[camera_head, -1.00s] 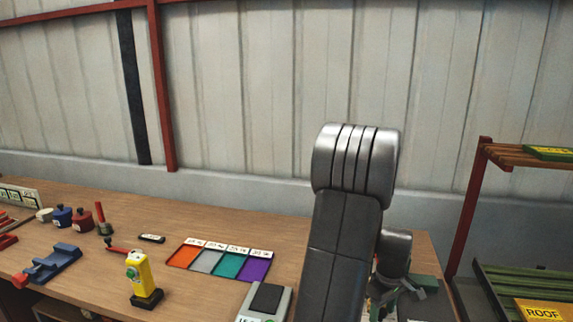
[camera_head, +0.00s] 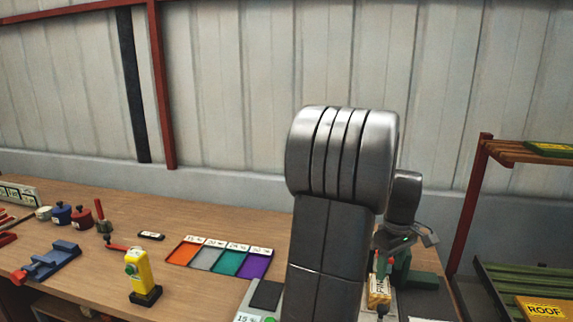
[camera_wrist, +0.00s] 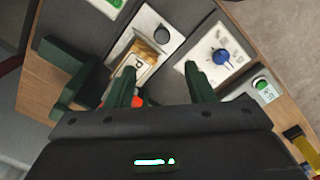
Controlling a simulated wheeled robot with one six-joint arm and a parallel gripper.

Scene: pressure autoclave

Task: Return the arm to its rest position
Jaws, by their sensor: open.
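My arm rises in the middle of the head view, its big silver elbow joint in front of the wall. My gripper, seen from the wrist view (camera_wrist: 163,84), is open, with its two dark green fingers apart and nothing between them. In the head view my arm partly hides that area, and the fingertips cannot be made out clearly.
The wooden bench (camera_head: 245,222) carries a colored tray (camera_head: 222,262), a yellow handheld device (camera_head: 139,272) and a blue fixture (camera_head: 55,258) on the left. A yellow-labelled item (camera_head: 378,291) stands beside my arm. A red-framed rack (camera_head: 470,205) stands at the right. Above the bench is clear.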

